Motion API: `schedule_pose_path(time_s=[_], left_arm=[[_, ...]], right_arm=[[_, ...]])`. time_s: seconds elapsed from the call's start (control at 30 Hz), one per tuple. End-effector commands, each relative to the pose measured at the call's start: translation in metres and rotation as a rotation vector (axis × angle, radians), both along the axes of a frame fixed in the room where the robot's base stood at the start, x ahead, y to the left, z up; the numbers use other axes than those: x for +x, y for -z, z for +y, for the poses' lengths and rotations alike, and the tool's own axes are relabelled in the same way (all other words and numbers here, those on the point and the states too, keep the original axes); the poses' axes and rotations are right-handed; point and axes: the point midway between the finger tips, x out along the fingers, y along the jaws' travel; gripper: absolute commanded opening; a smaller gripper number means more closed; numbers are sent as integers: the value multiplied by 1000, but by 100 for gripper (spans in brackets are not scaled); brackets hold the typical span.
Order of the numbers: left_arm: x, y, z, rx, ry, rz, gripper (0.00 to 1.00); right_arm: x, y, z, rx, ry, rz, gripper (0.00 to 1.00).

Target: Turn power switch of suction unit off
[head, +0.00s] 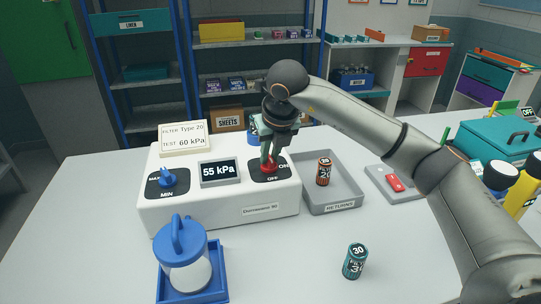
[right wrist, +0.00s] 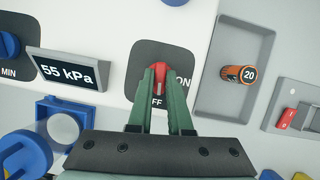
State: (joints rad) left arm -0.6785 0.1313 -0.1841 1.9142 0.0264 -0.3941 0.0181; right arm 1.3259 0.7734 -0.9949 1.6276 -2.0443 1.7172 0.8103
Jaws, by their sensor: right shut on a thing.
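The white suction unit (head: 228,203) stands on the table, with a display reading 55 kPa (head: 220,171). Its red power switch (head: 269,165) sits on a dark plate marked ON and OFF at the unit's right. In the right wrist view the red switch (right wrist: 160,72) shows between the fingertips. My right gripper (head: 268,156) reaches down from above and is shut on the switch. The fingers hide part of the switch and of the OFF label. My left gripper is not in view.
A blue dial (head: 167,177) is at the unit's left. A lidded canister (head: 184,258) stands in a blue holder in front. A grey RETURNS tray (head: 345,196) with an orange can (head: 323,171) is right of the unit. A teal can (head: 354,261) stands on the table near the front.

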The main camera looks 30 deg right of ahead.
Motion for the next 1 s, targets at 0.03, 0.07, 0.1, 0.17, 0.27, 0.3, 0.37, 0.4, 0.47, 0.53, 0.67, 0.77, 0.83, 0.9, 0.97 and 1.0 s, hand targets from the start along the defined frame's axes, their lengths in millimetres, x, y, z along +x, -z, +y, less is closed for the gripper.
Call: schedule_pose_path(time_s=[0.03,0.07,0.1,0.17,0.27,0.3,0.37,0.4,0.47,0.53,0.67,0.77,0.83,0.9,0.97,1.0], left_arm=[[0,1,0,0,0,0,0],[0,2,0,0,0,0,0],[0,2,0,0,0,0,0],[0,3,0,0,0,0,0],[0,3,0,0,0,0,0],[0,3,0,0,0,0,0],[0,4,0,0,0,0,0],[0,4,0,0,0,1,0],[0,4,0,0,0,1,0],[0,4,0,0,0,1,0],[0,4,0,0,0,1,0],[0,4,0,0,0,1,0],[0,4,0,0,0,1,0],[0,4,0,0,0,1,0],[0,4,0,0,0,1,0],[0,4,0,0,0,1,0]], right_arm=[[0,0,1,0,25,-2,0],[0,0,1,1,40,-1,0],[0,0,1,0,58,0,0],[0,0,1,0,82,-1,0],[0,0,1,1,112,-1,0],[0,0,1,1,120,0,0],[0,0,1,1,131,0,0],[0,0,1,1,136,0,0],[0,-1,1,1,141,0,0],[0,-1,1,1,144,1,0],[0,-1,1,2,145,1,0],[0,-1,1,1,144,0,0],[0,-1,1,1,144,0,0],[0,-1,1,1,144,0,23],[0,-1,1,1,144,0,30],[0,0,1,1,144,0,34]])
